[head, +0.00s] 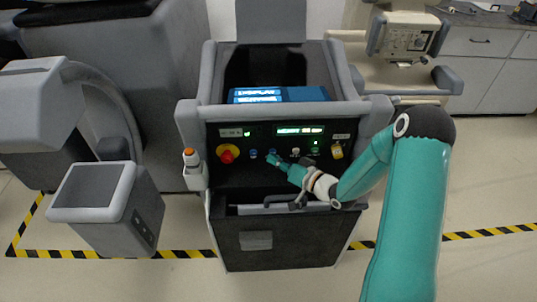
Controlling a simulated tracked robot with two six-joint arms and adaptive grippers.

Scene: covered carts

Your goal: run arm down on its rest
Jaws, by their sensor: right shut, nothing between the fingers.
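A grey covered cart (254,240) stands in the middle with a black control panel (233,172) on its front. The panel has a red knob on yellow (227,153), small blue buttons (253,153), a white button (295,152), a green one (314,151) and a yellow switch (337,152). My right gripper (273,160) is shut and empty, its tip at the right-hand blue button. I cannot tell if it touches. A grey curved arm (95,90) with a big head shows at the left, above a grey block (108,205). I cannot tell which part is its rest. My left gripper is not in view.
A lit blue display (280,95) lies in the cart's top. An orange-topped button post (191,170) sits at its left corner. A handle bar (270,208) runs below the panel. Another machine (400,45) and cabinets (490,70) stand behind right. Yellow-black tape marks the floor.

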